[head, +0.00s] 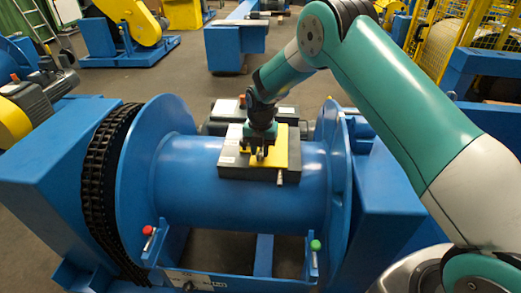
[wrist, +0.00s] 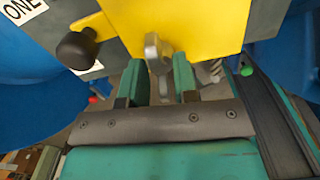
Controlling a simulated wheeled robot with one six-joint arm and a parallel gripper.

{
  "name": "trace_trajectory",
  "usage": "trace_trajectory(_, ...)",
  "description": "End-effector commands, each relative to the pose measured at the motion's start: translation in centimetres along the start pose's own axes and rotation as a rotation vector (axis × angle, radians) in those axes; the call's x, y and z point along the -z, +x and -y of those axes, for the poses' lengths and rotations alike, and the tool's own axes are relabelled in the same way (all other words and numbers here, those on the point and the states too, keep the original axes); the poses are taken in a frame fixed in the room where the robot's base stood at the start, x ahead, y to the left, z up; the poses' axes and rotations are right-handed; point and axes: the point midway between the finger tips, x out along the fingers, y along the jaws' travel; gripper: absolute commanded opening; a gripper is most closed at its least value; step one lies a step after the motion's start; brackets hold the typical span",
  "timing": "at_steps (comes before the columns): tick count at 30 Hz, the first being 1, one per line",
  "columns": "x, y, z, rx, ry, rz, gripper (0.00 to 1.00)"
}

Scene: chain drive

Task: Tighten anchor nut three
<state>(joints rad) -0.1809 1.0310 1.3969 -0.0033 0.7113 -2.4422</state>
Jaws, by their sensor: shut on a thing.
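My gripper (head: 259,154) points down at a yellow plate (head: 280,158) on a dark grey box (head: 262,176), which sits on top of the blue drum. In the wrist view its two teal fingers (wrist: 158,80) are shut on a grey metal tab (wrist: 154,50) at the edge of the yellow plate (wrist: 190,22). A black round knob (wrist: 77,48) stands to the left of the fingers. A threaded metal piece (wrist: 210,70) shows partly behind the right finger. A label reading "ONE" (wrist: 17,10) is at the upper left. I cannot make out a nut marked three.
The blue drum (head: 180,185) lies between two flanges, with a black chain (head: 100,180) at the left. A red-topped lever (head: 148,231) and a green-topped lever (head: 315,246) stand at the front. Blue housings flank the drum. Yellow fencing stands at the back right.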

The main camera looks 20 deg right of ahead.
Motion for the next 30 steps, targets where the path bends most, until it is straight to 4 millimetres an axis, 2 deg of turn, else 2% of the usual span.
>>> trace_trajectory(30, 0.0, -0.01, 0.04, -0.027, 0.934, 0.0, 0.04)
